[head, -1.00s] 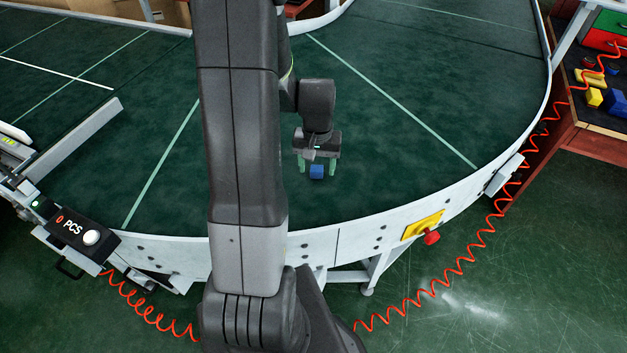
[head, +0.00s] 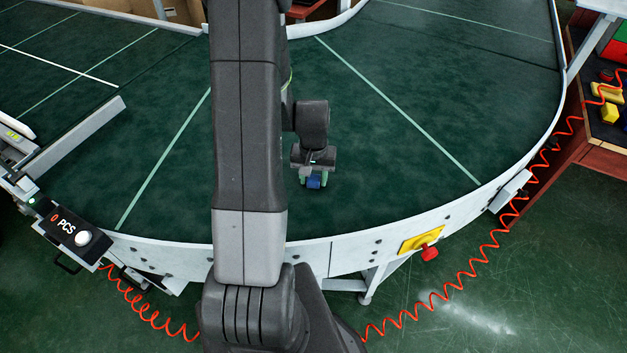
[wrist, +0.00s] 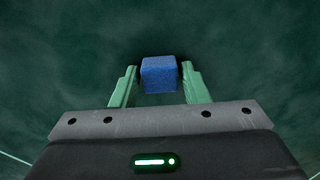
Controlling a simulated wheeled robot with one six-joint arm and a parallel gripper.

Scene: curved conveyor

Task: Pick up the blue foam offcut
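The blue foam offcut (head: 314,182) is a small blue block on the dark green conveyor belt (head: 400,150). In the wrist view the offcut (wrist: 159,74) lies between the tips of two green fingers. My gripper (head: 313,181) is low over the belt at the offcut. In the wrist view my gripper (wrist: 159,76) is open, with a narrow gap visible between the block and each finger. The fingers partly flank the block, and its far end reaches past the fingertips.
A pale rail (head: 390,238) runs around the belt's outer curve, with a red stop button (head: 429,254) on a yellow plate. A counter box (head: 70,231) reading 0 PCS is at the left. A bench (head: 600,130) with coloured blocks stands right. The belt around the offcut is clear.

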